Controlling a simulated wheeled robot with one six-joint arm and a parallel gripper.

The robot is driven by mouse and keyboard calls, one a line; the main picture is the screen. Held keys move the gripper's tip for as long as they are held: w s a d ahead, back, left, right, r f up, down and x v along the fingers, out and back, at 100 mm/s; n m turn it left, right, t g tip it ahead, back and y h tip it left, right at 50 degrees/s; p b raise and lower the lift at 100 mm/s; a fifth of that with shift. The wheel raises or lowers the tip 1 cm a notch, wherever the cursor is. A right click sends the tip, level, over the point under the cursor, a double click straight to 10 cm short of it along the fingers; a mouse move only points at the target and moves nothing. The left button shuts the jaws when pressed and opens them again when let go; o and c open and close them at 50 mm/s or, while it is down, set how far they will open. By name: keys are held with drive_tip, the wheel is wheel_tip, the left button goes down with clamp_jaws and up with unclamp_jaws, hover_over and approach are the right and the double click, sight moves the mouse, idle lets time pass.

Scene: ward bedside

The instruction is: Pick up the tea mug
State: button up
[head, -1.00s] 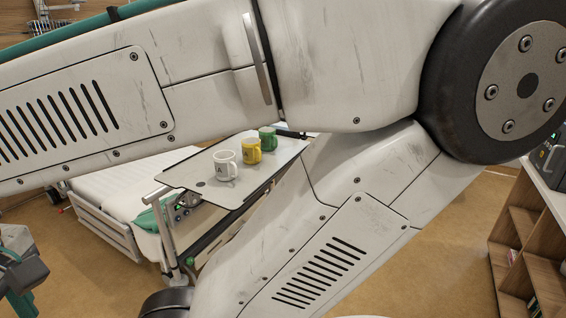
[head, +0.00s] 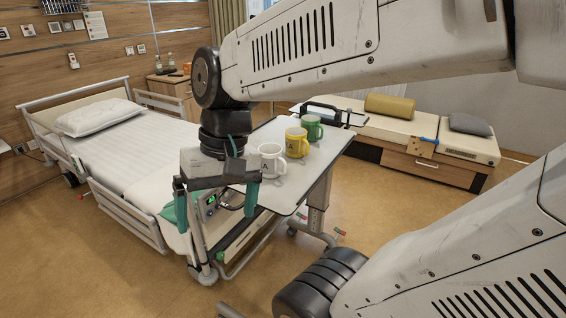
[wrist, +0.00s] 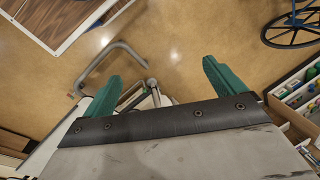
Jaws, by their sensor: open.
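Three mugs stand upright in a row on the overbed table (head: 285,193): a white mug (head: 271,161) nearest, a yellow mug (head: 296,143) behind it with a small dark mark, and a green mug (head: 312,128) farthest. I cannot tell which one is the tea mug. My gripper (head: 217,204) is open and empty, its green fingers pointing down, left of the white mug in the head view and nearer the camera. In the wrist view the spread fingers (wrist: 161,75) show with floor beyond and no mug between them.
A bed (head: 115,146) with a pillow stands left of the table. A bench with a yellow bolster (head: 389,106) is behind right. A black-handled object (head: 326,110) lies at the table's far end. The wrist view shows a wheelchair wheel (wrist: 295,28).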

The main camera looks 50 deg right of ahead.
drive_tip(key=w+d+f+m+t+y, duration=0.2)
drive_tip(key=w+d+m+y, duration=0.3)
drive_tip(key=w+m, duration=0.45)
drive_tip(key=m+t+h, duration=0.5)
drive_tip(key=m+t, duration=0.6)
drive_tip(key=m, duration=0.9)
approach(267, 151)
drive_tip(key=w+a, duration=0.1)
drive_tip(key=a, duration=0.1)
drive_tip(key=x, duration=0.6)
drive_tip(key=shift+w+a+r, duration=0.15)
drive_tip(key=shift+w+a, duration=0.2)
drive_tip(key=shift+w, duration=0.1)
drive_tip(key=c, duration=1.2)
